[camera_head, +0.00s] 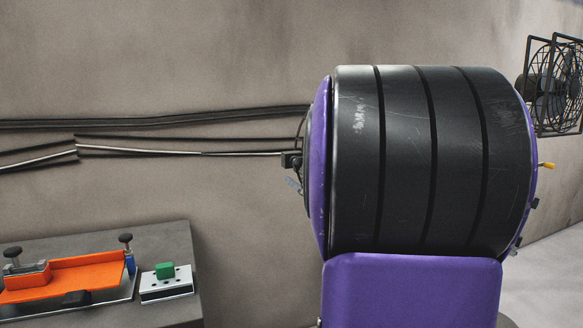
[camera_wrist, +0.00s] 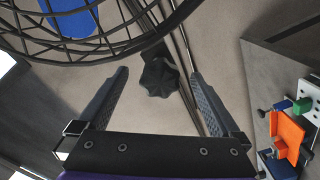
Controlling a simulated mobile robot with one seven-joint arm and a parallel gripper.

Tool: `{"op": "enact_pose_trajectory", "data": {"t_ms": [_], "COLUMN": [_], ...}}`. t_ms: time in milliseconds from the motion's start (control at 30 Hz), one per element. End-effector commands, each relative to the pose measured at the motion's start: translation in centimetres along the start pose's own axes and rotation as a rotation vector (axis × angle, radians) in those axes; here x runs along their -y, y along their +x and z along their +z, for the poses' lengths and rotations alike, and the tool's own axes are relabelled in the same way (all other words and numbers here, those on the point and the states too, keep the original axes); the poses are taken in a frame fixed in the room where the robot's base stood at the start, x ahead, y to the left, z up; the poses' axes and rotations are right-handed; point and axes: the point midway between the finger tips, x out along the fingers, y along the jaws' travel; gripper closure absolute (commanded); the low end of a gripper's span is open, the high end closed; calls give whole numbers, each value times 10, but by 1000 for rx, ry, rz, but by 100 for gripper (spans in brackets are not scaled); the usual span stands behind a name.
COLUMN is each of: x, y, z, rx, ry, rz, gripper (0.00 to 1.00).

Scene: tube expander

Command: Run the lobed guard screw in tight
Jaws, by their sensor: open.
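The lobed guard screw (camera_wrist: 160,80) is a black, star-shaped knob in the middle of the wrist view, beside the round wire guard (camera_wrist: 92,44). My gripper (camera_wrist: 160,75) is open, with one finger on each side of the knob. Gaps show between the knob and both fingers, and its depth relative to the fingertips is hard to tell. The wire guard also shows at the far right of the head view (camera_head: 556,88), on a dark square frame. My arm blocks much of the head view; the gripper and screw cannot be made out there.
A grey bench (camera_head: 180,243) at lower left bears an orange fixture (camera_head: 85,273) with dark knobs and a white perforated block (camera_head: 168,286) with a green piece (camera_head: 164,270). Dark and light rails (camera_head: 130,147) run along the wall. A blue part (camera_wrist: 72,18) sits behind the guard wires.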

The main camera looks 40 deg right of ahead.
Motion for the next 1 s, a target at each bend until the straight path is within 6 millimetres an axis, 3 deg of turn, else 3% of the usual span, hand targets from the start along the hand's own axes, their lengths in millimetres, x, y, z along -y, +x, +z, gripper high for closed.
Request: {"op": "enact_pose_trajectory", "data": {"t_ms": [600, 1000], "x": [-1, -1], "y": [-61, -66], "z": [0, 0], "rx": [1, 0], "ry": [0, 0], "rz": [2, 2], "gripper": [0, 0]}}
